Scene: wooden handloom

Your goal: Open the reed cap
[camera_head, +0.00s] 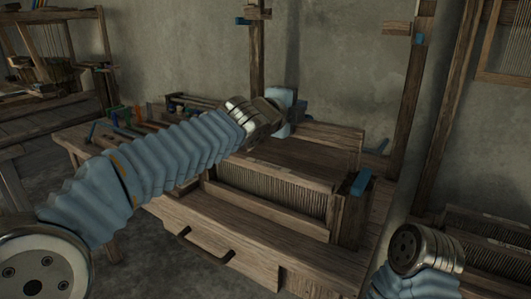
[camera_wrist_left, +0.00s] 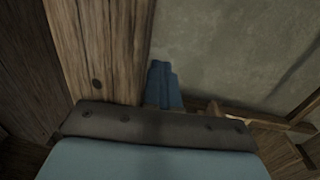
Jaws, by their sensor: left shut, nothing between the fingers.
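The loom's reed (camera_head: 265,190) shows in the head view as a row of thin upright wires in a wooden frame. A flat wooden board, apparently the reed cap (camera_head: 300,160), lies over the top behind it; I cannot tell clearly where its edges end. A blue block (camera_head: 361,181) sits on the post at the reed's right end. My left gripper (camera_head: 287,98) is shut and empty, above the back of the loom beside an upright post. In the left wrist view its blue fingertips (camera_wrist_left: 163,85) are together in front of wood and wall. My right gripper is out of view.
A tall wooden post (camera_head: 257,50) rises behind my left wrist, another (camera_head: 405,100) at the right. Small tools (camera_head: 125,130) lie on the bench at the left. A second loom part (camera_head: 480,240) stands at the lower right, near my right arm. The floor at front left is clear.

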